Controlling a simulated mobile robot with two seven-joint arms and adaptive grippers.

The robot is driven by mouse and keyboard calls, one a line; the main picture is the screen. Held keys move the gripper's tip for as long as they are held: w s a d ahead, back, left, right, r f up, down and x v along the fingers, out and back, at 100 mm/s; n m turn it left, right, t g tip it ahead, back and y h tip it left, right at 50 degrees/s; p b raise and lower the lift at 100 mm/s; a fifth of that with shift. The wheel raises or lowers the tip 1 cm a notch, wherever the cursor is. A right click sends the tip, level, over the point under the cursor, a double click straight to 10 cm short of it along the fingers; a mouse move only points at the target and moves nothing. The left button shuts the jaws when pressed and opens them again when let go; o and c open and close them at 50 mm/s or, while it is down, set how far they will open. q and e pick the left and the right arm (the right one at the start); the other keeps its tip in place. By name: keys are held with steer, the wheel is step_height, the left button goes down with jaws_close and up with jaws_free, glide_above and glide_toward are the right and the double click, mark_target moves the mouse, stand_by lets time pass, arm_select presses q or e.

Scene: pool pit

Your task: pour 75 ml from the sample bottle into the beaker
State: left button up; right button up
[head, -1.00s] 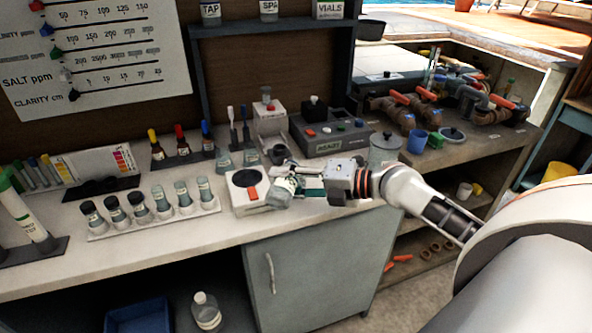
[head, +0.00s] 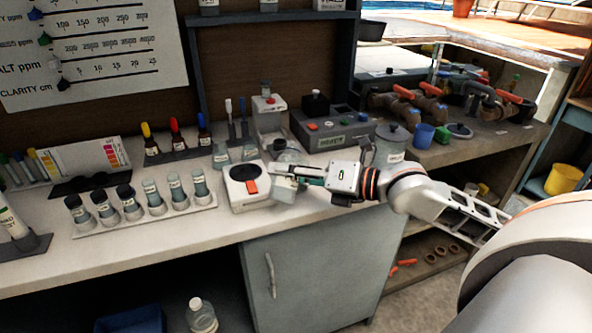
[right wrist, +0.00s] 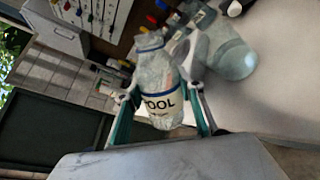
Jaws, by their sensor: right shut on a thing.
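My right gripper (head: 290,176) is shut on the clear sample bottle (head: 284,191), above the bench beside a white device with an orange part. In the right wrist view the bottle (right wrist: 158,85) is between the fingers, with its "POOL" label facing the camera. A rounded clear vessel, apparently the beaker (right wrist: 230,53), stands close beside the bottle in that view. In the head view it seems to be the clear vessel (head: 291,156) just behind the gripper, partly hidden. The liquid level and the bottle's exact tilt cannot be told. My left gripper is not in view.
The white device (head: 246,199) sits left of the gripper. A rack (head: 150,222) of several vials stands farther left. A grey instrument (head: 332,128) and a lidded pot (head: 391,146) stand behind. The front bench strip is fairly clear.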

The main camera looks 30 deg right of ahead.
steer(key=shift+r+n, duration=0.1)
steer(key=shift+n, duration=0.3)
steer(key=shift+d+n+t+b, duration=0.1)
steer(key=shift+n+t+b, duration=0.3)
steer(key=shift+n+b, duration=0.25)
steer(key=shift+r, duration=0.15)
steer(key=shift+s+a+n, duration=0.2)
steer(key=shift+a+n, duration=0.1)
steer(key=shift+n, duration=0.35)
steer(key=shift+a+n+t+b, duration=0.1)
steer(key=shift+n+t+b, duration=0.3)
steer(key=shift+n+b, duration=0.15)
steer(key=shift+s+a+r+n, duration=0.15)
steer(key=shift+r+n, duration=0.25)
steer(key=shift+n, duration=0.1)
steer(key=shift+s+a+r+n, duration=0.1)
steer(key=shift+r+n, duration=0.3)
steer(key=shift+n, duration=0.05)
steer(key=shift+f+n+t+b, duration=0.3)
steer(key=shift+n+t+b, duration=0.2)
steer(key=shift+n, duration=0.1)
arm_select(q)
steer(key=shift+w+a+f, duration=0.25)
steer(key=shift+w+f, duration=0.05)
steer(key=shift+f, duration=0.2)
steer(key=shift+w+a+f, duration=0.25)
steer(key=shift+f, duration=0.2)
arm_select(e)
steer(key=shift+s+a+r+n, duration=0.1)
steer(key=shift+n, duration=0.3)
